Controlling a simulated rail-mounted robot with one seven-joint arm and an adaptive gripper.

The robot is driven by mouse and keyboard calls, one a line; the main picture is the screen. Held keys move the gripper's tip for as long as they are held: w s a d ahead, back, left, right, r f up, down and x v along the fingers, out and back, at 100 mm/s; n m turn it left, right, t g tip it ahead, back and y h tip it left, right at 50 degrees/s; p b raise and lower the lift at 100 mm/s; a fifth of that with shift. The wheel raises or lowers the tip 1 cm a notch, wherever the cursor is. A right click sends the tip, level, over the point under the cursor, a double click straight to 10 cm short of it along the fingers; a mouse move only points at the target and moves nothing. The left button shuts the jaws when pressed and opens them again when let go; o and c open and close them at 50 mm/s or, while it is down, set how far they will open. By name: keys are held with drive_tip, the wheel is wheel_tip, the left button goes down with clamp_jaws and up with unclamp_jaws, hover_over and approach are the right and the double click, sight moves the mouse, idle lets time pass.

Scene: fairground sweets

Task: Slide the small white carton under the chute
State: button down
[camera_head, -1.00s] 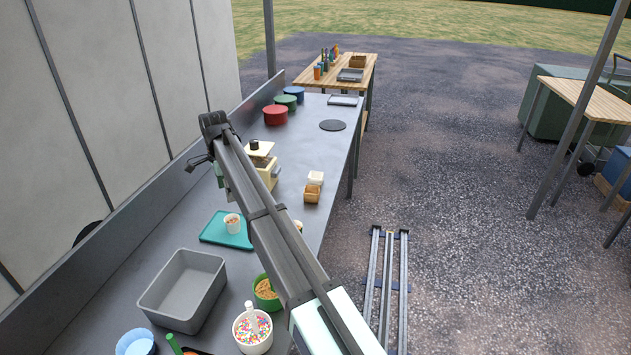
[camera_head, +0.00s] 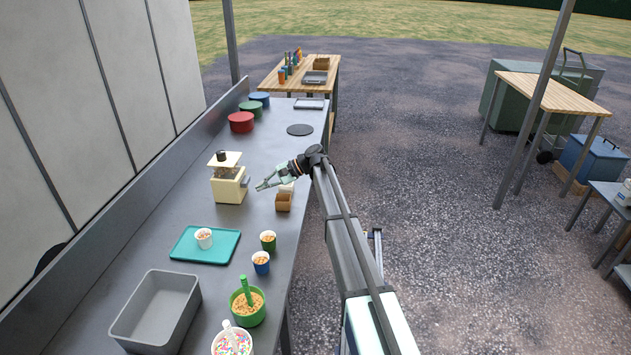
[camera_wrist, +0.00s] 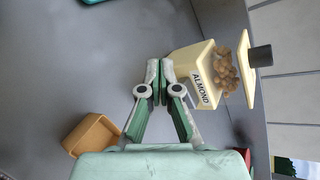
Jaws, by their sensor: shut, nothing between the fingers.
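The small white carton (camera_head: 287,187) is mostly hidden behind my gripper in the head view, beside a brown carton (camera_head: 284,203). I cannot make out the white carton in the wrist view. A cream dispenser (camera_head: 229,189) stands to the left on the counter. The wrist view shows its ALMOND label and almonds in its open hopper (camera_wrist: 222,74); I cannot clearly make out its chute. My gripper (camera_head: 260,186) is shut and empty, its tips between the dispenser and the cartons. The shut fingertips (camera_wrist: 158,70) point toward the dispenser's side in the wrist view.
The brown carton also shows left of my gripper in the wrist view (camera_wrist: 92,135). Lidded tubs (camera_head: 241,122) stand farther back. Counter between dispenser and tubs is clear.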

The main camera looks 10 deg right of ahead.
sight(286, 187)
drive_tip(key=d, duration=0.2)
drive_tip(key=w+d+f+t+y, duration=0.1)
drive_tip(key=d, duration=0.2)
drive_tip(key=w+d+t+b, duration=0.1)
drive_tip(key=d, duration=0.2)
drive_tip(key=shift+w+f+y, duration=0.15)
drive_tip(key=shift+f+y, duration=0.15)
drive_tip(key=shift+y, duration=0.1)
drive_tip(key=w+d+f+t+b, duration=0.1)
drive_tip(key=d+f+t+b, duration=0.25)
drive_tip(key=d, duration=0.55)
drive_tip(key=w+d+f+t+b, duration=0.25)
drive_tip(key=d+t, duration=0.25)
drive_tip(key=d, duration=0.5)
drive_tip(key=shift+m+t+h, duration=0.25)
drive_tip(key=shift+m+h, duration=0.05)
drive_tip(key=shift+m, duration=0.1)
drive_tip(key=p+x, duration=0.2)
drive_tip(key=x, duration=0.1)
drive_tip(key=s+a+p+x, duration=0.1)
drive_tip(key=x, duration=0.3)
drive_tip(key=s+p+x, duration=0.1)
drive_tip(key=p+x, duration=0.1)
drive_tip(key=x, duration=0.2)
drive_tip(key=shift+a+f+p, duration=0.1)
drive_tip(key=shift+a+p, duration=0.25)
drive_tip(key=shift+a, duration=0.25)
drive_tip(key=shift+a+f, duration=0.15)
drive_tip(key=shift+a, duration=0.35)
